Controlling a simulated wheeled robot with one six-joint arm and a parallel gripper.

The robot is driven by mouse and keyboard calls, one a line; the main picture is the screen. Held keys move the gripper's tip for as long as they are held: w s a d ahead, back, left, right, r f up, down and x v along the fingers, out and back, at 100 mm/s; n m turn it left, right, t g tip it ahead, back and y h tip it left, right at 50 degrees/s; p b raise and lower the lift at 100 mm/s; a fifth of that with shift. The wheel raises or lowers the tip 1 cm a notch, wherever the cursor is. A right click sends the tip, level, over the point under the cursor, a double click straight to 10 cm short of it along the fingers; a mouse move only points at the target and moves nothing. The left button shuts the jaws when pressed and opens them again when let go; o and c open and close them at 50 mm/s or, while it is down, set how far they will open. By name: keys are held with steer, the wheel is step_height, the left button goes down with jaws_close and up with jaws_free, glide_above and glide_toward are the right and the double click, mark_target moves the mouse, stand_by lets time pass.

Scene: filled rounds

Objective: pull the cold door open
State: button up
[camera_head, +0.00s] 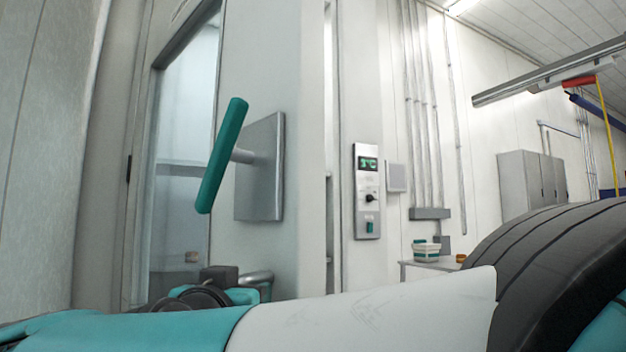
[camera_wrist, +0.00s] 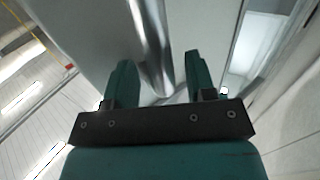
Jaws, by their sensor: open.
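The pale cold door (camera_head: 265,60) fills the left middle of the head view, beside a tall glass pane (camera_head: 185,110). A teal bar handle (camera_head: 222,155) stands out from a grey plate (camera_head: 265,170) on it. A rounded silver metal piece (camera_head: 257,279) shows lower down, beside a teal part of my gripper (camera_head: 244,295). In the wrist view my gripper (camera_wrist: 158,62) is open, with a silver bar (camera_wrist: 154,40) showing between its two teal fingers. I cannot tell whether the fingers touch it. The door's opening angle is unclear.
A control panel (camera_head: 368,190) with a green display is on the wall to the right. A tub (camera_head: 426,251) stands on a small table, with grey cabinets (camera_head: 532,180) beyond. My own arm covers the bottom of the head view.

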mark_target(257, 182)
step_height(257, 182, up, 16)
steer(key=p, duration=0.5)
steer(key=shift+r, duration=0.1)
